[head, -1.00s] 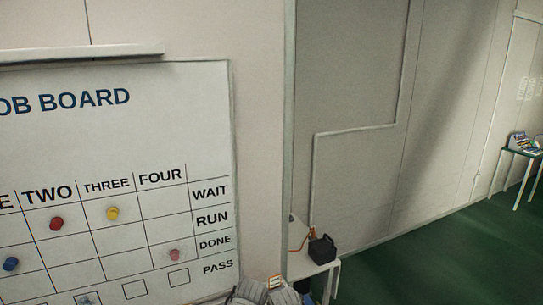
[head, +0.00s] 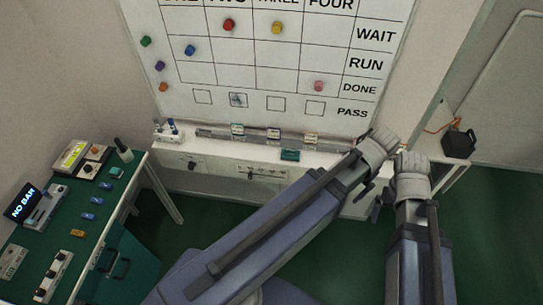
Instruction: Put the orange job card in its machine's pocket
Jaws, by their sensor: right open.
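The job board (head: 320,105) carries coloured magnets. A green block (head: 290,155) lies on the white shelf (head: 215,147). A green bench (head: 50,255) at left holds devices, small blue tags and an orange tag (head: 78,233). A black box (head: 458,143) stands at right. Green floor lies between.

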